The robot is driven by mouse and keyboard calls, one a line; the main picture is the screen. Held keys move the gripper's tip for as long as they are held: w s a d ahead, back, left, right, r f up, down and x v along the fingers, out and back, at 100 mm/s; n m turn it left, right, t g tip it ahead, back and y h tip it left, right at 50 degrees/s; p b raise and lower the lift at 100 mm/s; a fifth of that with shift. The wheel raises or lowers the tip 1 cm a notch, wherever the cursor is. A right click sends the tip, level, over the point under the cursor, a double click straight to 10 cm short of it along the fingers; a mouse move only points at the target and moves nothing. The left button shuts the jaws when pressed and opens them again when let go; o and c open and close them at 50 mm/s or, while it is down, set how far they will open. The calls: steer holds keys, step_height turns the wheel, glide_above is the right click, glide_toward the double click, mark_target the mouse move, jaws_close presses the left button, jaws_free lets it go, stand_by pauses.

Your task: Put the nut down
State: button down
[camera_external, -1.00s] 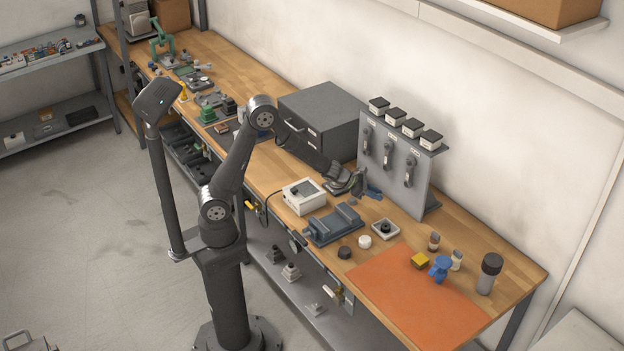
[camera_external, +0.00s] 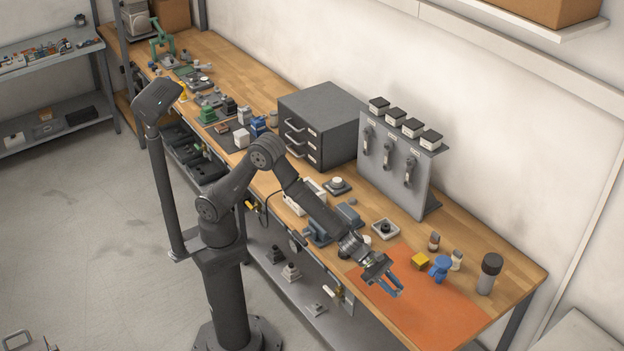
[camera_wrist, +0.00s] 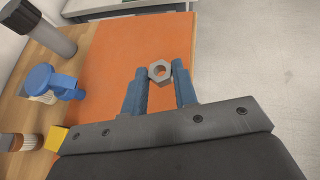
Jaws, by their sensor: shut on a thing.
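A grey hex nut (camera_wrist: 160,72) is held between the blue fingertips of my gripper (camera_wrist: 160,78) in the wrist view. The nut is too small to make out there.
A yellow block (camera_external: 420,260), a blue figure-like part (camera_external: 440,268), small bottles (camera_external: 456,260) and a dark-topped cylinder (camera_external: 488,273) stand along the mat's far side. A square grey tray (camera_external: 385,229) is behind my gripper. Most of the mat is bare.

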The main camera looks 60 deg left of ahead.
steer(key=s+d+m+g, duration=0.1)
steer(key=s+d, duration=0.3)
steer(key=s, duration=0.3)
glide_above(408, 315)
step_height(408, 315, down, 6)
steer(key=shift+d+f, duration=0.1)
steer(key=shift+f, duration=2.2)
steer(key=shift+f, duration=0.1)
steer(key=c, duration=1.1)
jaws_free()
steer(key=shift+c, duration=0.2)
steer(key=shift+r, duration=0.2)
steer(key=v, duration=1.2)
steer(key=shift+f, duration=0.2)
